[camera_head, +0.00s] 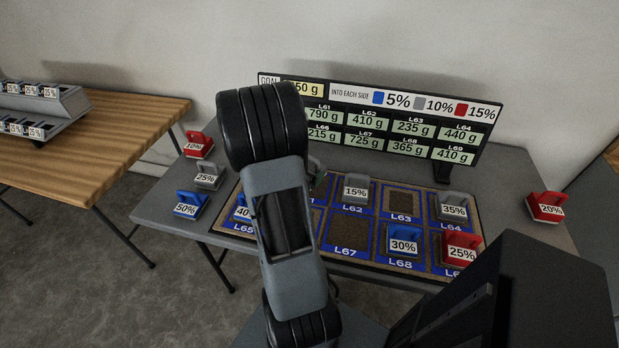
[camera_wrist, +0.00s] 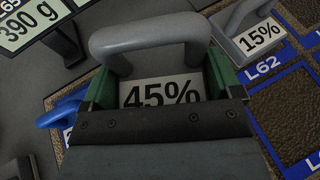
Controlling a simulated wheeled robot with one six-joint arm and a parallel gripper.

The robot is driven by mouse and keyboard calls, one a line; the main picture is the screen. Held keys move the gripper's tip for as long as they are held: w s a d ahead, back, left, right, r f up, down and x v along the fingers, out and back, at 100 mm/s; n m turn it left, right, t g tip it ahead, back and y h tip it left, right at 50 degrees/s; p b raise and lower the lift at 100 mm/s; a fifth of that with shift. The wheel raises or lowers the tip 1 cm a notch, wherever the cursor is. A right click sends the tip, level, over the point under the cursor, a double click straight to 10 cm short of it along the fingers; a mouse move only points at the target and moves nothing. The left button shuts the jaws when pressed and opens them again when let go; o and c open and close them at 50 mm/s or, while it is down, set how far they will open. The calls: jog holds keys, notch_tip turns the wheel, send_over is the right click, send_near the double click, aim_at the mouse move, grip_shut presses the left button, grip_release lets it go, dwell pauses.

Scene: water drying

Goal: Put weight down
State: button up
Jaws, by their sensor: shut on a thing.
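In the wrist view my gripper (camera_wrist: 165,95) is shut on a grey weight with a loop handle (camera_wrist: 150,38), labelled 45%. The green finger pads press on both its sides. In the head view my arm hides most of this weight, and only a bit of the gripper (camera_head: 317,172) shows beside the arm, over the upper left part of the blue-and-brown mat (camera_head: 350,232). Whether the weight touches the mat is not clear. The grey 15% weight (camera_head: 356,189) stands on cell L62, just right of my gripper; it also shows in the wrist view (camera_wrist: 250,32).
The mat also holds a grey 35% (camera_head: 454,207), blue 30% (camera_head: 403,240), red 25% (camera_head: 461,246) and blue 40% weight (camera_head: 242,209). Cells L63 (camera_head: 402,201) and L67 (camera_head: 347,236) are empty. A display board (camera_head: 380,120) stands behind. Loose weights lie at the table's left and right.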

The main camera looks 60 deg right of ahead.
jog(key=d+f, duration=0.2)
jog(key=f, duration=0.1)
jog(key=shift+w+d+f, duration=0.1)
jog(key=shift+w+d, duration=0.2)
jog(key=shift+d, duration=0.05)
jog(key=shift+w+d+f, duration=0.1)
jog(key=shift+d+f, duration=0.1)
jog(key=shift+f, duration=1.5)
jog(key=shift+b, duration=0.3)
jog(key=shift+f, duration=0.15)
jog(key=o, duration=1)
